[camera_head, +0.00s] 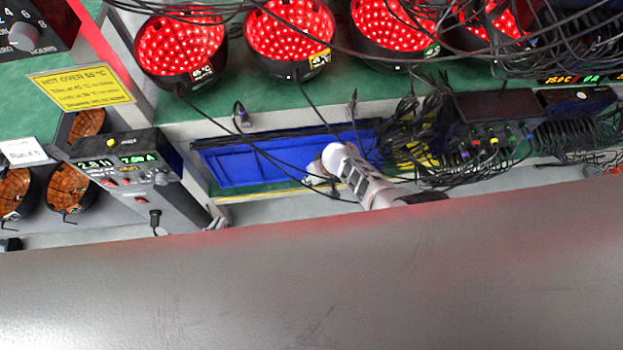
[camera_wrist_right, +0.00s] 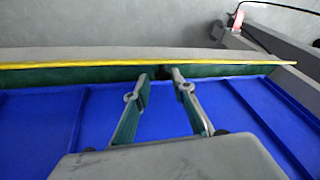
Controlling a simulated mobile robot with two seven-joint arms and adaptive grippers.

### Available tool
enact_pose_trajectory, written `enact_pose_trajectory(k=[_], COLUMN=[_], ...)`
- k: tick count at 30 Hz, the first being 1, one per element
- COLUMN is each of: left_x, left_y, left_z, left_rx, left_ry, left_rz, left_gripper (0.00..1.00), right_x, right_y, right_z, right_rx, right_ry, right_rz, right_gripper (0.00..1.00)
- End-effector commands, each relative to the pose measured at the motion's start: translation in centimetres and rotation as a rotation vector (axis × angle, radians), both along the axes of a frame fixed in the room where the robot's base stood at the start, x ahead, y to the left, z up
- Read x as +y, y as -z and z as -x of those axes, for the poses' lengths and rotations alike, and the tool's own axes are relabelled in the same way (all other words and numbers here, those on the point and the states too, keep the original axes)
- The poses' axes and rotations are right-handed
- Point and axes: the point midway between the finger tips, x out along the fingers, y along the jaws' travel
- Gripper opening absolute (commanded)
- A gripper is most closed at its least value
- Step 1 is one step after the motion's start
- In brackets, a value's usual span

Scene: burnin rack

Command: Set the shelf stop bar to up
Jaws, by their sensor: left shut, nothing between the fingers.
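A long bar with a yellow edge (camera_head: 258,194) runs along the front of the blue shelf tray (camera_head: 235,168). It may be the shelf stop bar; I cannot tell its position. In the right wrist view the yellow edge (camera_wrist_right: 100,64) crosses beyond the blue surface (camera_wrist_right: 45,115). My right gripper (camera_head: 312,178) is over the tray, partly hidden by cables. In the right wrist view its two fingers (camera_wrist_right: 160,82) are apart, empty, pointing toward the yellow edge.
Red-lit round lamps (camera_head: 290,40) line the upper green shelf. A power supply box (camera_head: 130,175) stands at the left. Loose black cables (camera_head: 470,165) hang across the tray and right side. A large grey surface (camera_head: 300,290) fills the lower head view.

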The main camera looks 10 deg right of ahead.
Motion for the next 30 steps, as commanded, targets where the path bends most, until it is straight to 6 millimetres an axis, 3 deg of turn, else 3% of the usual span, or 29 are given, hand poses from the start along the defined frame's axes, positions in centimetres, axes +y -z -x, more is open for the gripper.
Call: enact_pose_trajectory(k=[14,30], left_x=[0.1,0.0], left_y=[0.3,0.2], left_z=[0.2,0.1], left_rx=[0.005,0.004], left_ry=[0.0,0.0], left_rz=[-0.003,-0.001], left_gripper=[0.0,0.0], right_x=[0.2,-1.7], right_y=[-0.6,-4.7], right_z=[0.2,1.6], right_rx=[0.0,0.001], right_ry=[-0.001,0.003], right_rz=[-0.005,-0.001], right_gripper=[0.24,0.24])
